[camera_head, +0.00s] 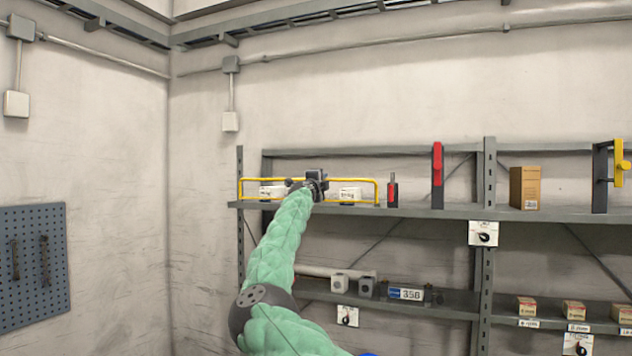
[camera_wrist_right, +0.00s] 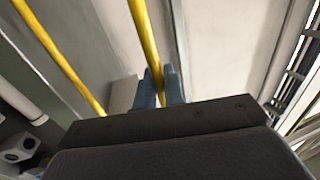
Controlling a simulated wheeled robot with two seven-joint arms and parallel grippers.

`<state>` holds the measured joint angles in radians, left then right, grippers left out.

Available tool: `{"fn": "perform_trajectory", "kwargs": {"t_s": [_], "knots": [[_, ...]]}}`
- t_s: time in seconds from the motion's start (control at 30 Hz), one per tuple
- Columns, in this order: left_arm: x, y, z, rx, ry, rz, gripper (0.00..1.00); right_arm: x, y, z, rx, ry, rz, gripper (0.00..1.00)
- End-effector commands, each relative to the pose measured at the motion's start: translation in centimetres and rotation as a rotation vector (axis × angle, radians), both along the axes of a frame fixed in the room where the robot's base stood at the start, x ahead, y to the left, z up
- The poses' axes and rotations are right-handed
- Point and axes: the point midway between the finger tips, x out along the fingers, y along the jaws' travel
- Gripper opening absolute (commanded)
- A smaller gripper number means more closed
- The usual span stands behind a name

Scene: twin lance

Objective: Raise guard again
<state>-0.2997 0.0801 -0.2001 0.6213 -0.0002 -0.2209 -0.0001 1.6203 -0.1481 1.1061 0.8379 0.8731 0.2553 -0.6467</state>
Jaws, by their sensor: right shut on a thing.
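The yellow guard (camera_head: 360,181), a long rectangular rail frame, stands along the front of the upper shelf at its left end. My right gripper (camera_head: 317,182) is at the top bar of the guard, right of its middle. In the right wrist view the two blue-grey fingers of the right gripper (camera_wrist_right: 159,86) are shut on one yellow bar of the guard (camera_wrist_right: 141,25); its other bar runs to the left, apart from the fingers. The exact tilt of the guard is hard to tell. My left gripper is not in view.
White boxes (camera_head: 349,195) sit behind the guard. A small red and black piece (camera_head: 392,192) stands just right of it. Farther right are a red-topped post (camera_head: 437,172), a cardboard box (camera_head: 524,187) and a yellow handle (camera_head: 619,164). The lower shelf (camera_head: 452,303) holds small boxes.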

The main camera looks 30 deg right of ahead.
Motion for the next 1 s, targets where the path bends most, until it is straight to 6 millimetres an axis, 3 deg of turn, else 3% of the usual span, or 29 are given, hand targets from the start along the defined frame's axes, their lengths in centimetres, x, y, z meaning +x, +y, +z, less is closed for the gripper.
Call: {"fn": "perform_trajectory", "kwargs": {"t_s": [0.23,0.7,0.73,0.8,1.0], "knots": [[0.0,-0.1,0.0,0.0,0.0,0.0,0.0,0.2,-1.2,0.0,0.031,0.025,-0.001,0.0],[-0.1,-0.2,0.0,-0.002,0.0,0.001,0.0,0.2,-1.4,0.0,0.036,0.032,-0.002,0.0],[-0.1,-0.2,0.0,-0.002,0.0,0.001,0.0,0.2,-1.4,-0.1,0.036,0.032,-0.002,0.12],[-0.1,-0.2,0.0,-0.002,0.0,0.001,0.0,0.2,-1.4,-0.1,0.036,0.032,-0.002,0.25],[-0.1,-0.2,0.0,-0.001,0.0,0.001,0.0,0.2,-1.4,0.0,0.035,0.031,-0.001,0.25]]}}
